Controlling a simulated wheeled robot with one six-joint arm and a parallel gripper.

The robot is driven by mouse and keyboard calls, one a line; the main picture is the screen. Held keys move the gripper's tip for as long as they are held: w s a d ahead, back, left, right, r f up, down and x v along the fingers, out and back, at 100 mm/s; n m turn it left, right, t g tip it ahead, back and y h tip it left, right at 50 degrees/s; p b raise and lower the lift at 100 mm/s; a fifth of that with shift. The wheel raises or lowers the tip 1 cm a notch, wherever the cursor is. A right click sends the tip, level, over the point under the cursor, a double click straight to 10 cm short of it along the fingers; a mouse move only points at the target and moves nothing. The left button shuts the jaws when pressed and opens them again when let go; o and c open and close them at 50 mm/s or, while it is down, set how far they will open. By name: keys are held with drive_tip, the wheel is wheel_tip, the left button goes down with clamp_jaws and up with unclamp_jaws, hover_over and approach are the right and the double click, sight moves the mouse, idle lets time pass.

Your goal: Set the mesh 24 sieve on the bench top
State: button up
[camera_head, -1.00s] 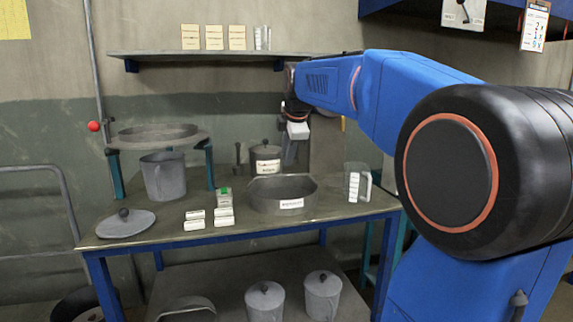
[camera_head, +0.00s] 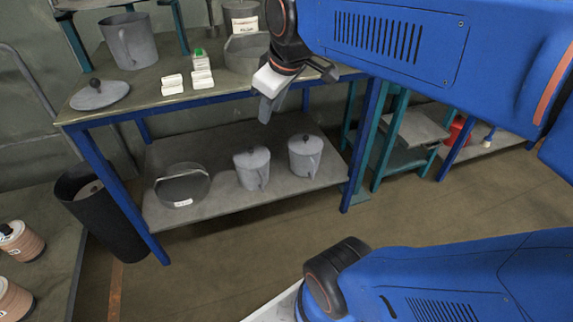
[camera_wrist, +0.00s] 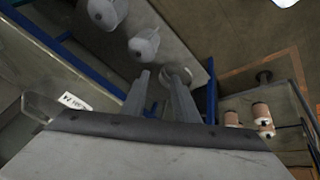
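A round grey sieve (camera_head: 172,192) with a small white label sits on the lower shelf, left of two lidded cans. A second round grey pan or sieve (camera_head: 243,50) stands on the bench top (camera_head: 140,92), partly hidden by my arm. I cannot read either label, so I cannot tell which is mesh 24. My gripper (camera_head: 270,103) hangs at the bench's front edge. In the wrist view my gripper (camera_wrist: 155,82) has its two fingers apart with nothing held. The lower-shelf sieve (camera_wrist: 178,73) shows just beyond the fingertips, partly covered by them.
Two lidded cans (camera_head: 252,168) (camera_head: 305,156) stand on the lower shelf (camera_head: 215,205). A grey pitcher (camera_head: 132,42), a round lid (camera_head: 99,95) and small white boxes (camera_head: 172,84) are on the bench top. A dark bin (camera_head: 100,215) stands left of the bench. The floor in front is clear.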

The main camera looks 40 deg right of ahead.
drive_tip(key=s+a+f+m, duration=0.2)
drive_tip(key=s+f+m, duration=0.2)
drive_tip(key=s+f, duration=0.6)
drive_tip(key=shift+a+f+m+g, duration=0.2)
drive_tip(key=shift+a+m+g, duration=0.1)
drive_tip(key=shift+a, duration=0.1)
